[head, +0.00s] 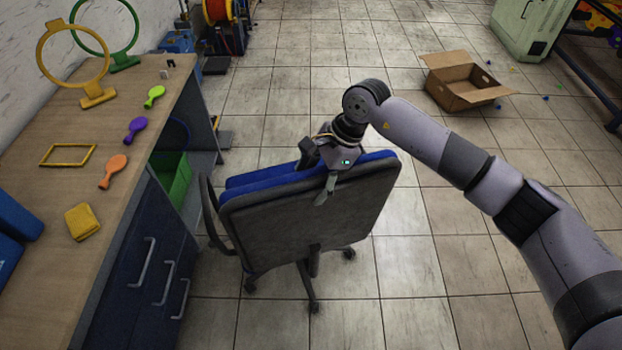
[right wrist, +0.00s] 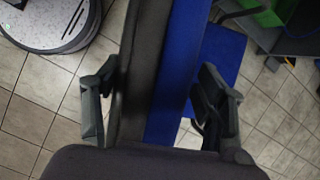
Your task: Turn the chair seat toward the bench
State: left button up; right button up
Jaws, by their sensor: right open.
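The office chair has a dark grey backrest shell (head: 305,222) turned toward me, and its blue cushion faces away to the far side. In the right wrist view its blue seat (right wrist: 222,65) shows beyond the backrest. The bench (head: 100,165) stands to the left of the chair, with a wooden top and blue drawers. My right gripper (head: 322,176) is at the top edge of the backrest. In the right wrist view its open fingers (right wrist: 156,108) stand on either side of the backrest, apart from it as far as I can see. My left gripper is out of view.
An open cardboard box (head: 462,90) lies on the tiled floor at the back right. A green bin (head: 172,175) sits in the bench's opening. The floor right of the chair is clear.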

jog(key=shift+x, duration=0.85)
jog(key=shift+c, duration=0.2)
grip_shut()
